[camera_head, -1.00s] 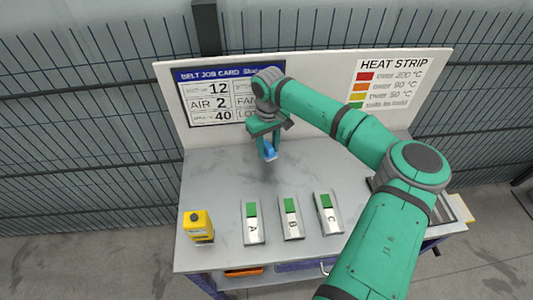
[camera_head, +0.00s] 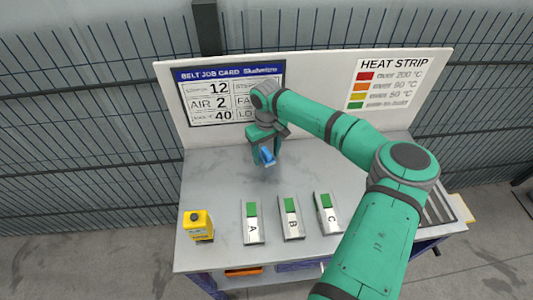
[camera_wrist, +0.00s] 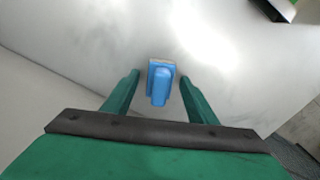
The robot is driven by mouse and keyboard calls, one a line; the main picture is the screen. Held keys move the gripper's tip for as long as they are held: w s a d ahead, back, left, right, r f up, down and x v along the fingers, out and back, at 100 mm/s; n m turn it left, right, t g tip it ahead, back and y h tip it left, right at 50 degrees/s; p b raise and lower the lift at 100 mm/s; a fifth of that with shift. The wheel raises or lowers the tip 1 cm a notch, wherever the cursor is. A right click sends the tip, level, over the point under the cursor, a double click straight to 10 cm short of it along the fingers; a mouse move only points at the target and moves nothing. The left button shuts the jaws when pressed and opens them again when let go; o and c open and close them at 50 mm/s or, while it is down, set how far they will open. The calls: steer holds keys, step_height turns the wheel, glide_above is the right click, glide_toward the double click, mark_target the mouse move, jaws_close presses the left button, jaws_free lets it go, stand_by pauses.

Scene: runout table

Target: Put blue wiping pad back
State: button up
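The blue wiping pad (camera_head: 267,156) shows at my gripper's fingertips, over the back left of the table. In the wrist view the pad (camera_wrist: 160,82) is between the two green fingers, with a narrow gap on each side. My gripper (camera_head: 265,152) points down and is open around the pad; it also shows in the wrist view (camera_wrist: 159,78). I cannot tell whether the pad touches the tabletop.
The grey table (camera_head: 225,180) is clear around the gripper. A back panel (camera_head: 315,75) rises behind. A slatted tray (camera_head: 437,208) is at right.

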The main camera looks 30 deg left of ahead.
mark_target(267, 151)
step_height(267, 151, up, 12)
steer(key=shift+r, duration=0.15)
stand_by(0.6)
stand_by(0.3)
